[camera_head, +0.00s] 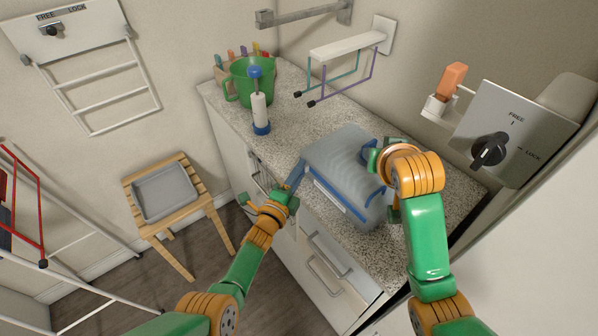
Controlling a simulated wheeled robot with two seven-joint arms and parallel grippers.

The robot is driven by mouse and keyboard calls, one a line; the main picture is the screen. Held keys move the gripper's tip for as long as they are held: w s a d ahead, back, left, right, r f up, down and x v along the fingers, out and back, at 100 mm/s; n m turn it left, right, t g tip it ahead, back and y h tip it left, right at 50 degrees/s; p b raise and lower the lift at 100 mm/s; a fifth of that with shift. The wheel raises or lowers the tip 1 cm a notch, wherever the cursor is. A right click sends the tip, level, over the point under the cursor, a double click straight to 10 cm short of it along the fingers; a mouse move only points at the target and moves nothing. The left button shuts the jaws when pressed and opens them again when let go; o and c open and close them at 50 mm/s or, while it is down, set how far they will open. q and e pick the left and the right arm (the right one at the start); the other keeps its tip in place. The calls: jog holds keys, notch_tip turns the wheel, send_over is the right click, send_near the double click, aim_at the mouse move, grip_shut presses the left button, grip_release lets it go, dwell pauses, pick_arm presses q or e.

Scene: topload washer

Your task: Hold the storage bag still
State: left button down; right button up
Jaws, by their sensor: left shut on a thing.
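The storage bag (344,168) is a translucent grey-blue box-like bag with a blue edge strip along its front. It rests on the speckled counter. My right gripper (371,157) is at the bag's right upper side. Its wrist and arm hide that part of the bag and most of the fingers, so I cannot tell whether it is open or shut.
A green bucket (250,83) and a white bottle with blue ends (260,108) stand at the counter's far left. A wall rack (345,47) hangs behind. A knob panel (510,132) is at right. A wooden stool with a grey tray (163,192) stands on the floor.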

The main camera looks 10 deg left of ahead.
pick_arm(q)
grip_release()
dwell(0.5)
jog(key=shift+s+a+r+p, duration=0.1)
jog(key=shift+s+r+p, duration=0.15)
jog(key=shift+p, duration=0.25)
jog(key=shift+p+v, duration=0.7)
jog(key=shift+v, duration=0.05)
jog(key=p+v, duration=0.1)
jog(key=v, duration=0.1)
jog(key=p+v, duration=0.1)
jog(key=v, duration=0.1)
jog(key=shift+r+p, duration=0.35)
jog(key=shift+s, duration=0.15)
